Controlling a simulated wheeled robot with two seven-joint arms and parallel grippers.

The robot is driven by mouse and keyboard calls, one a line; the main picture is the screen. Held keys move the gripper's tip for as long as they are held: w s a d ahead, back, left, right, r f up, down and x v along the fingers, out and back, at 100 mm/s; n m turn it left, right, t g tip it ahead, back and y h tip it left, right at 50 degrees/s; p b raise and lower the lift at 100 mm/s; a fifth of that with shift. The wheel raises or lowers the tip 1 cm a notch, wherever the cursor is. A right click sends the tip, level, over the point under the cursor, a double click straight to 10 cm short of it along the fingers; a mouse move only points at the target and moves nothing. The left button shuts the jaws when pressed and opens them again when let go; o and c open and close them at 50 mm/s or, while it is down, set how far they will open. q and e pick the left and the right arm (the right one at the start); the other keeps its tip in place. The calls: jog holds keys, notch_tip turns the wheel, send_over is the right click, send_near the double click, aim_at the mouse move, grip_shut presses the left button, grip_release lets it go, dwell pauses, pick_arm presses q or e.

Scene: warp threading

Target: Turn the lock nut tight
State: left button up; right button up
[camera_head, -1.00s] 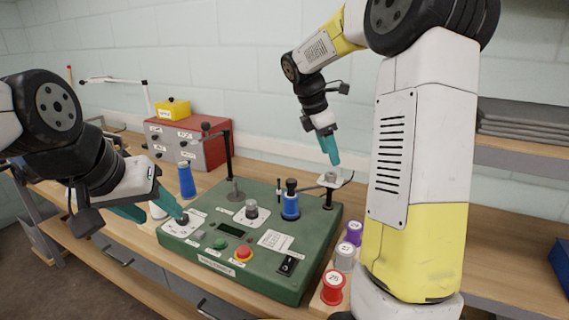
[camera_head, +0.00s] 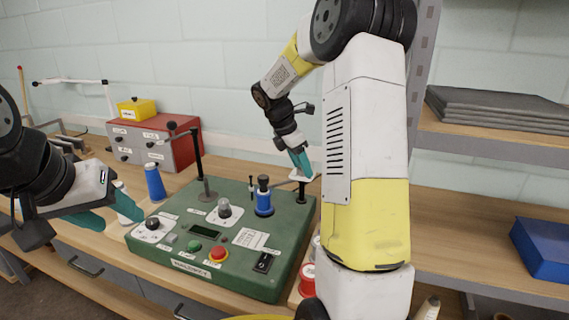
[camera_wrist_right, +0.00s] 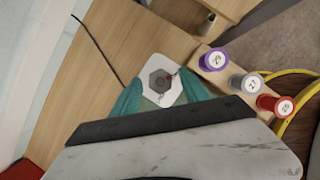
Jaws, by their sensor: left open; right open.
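A grey hexagonal nut (camera_wrist_right: 159,82) sits on a white plate (camera_wrist_right: 159,98), seen from above in the right wrist view. In the head view the plate (camera_head: 309,173) stands on a post at the machine's back right corner, where the nut is hidden. My right gripper (camera_wrist_right: 162,91) is open, its teal fingers on either side of the nut. I cannot tell whether they touch it. It also shows in the head view (camera_head: 301,163). My left gripper (camera_head: 112,210) is open and empty, left of the black knob (camera_head: 152,223) on the green machine (camera_head: 150,246).
A blue spool (camera_head: 264,202) stands on the machine near the post. Numbered purple (camera_wrist_right: 213,59), grey (camera_wrist_right: 252,84) and red (camera_wrist_right: 275,103) spools stand on a rack beside it. A red drawer box (camera_head: 185,150) is at the back left.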

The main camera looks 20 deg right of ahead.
jog(key=shift+c, duration=0.4)
grip_shut()
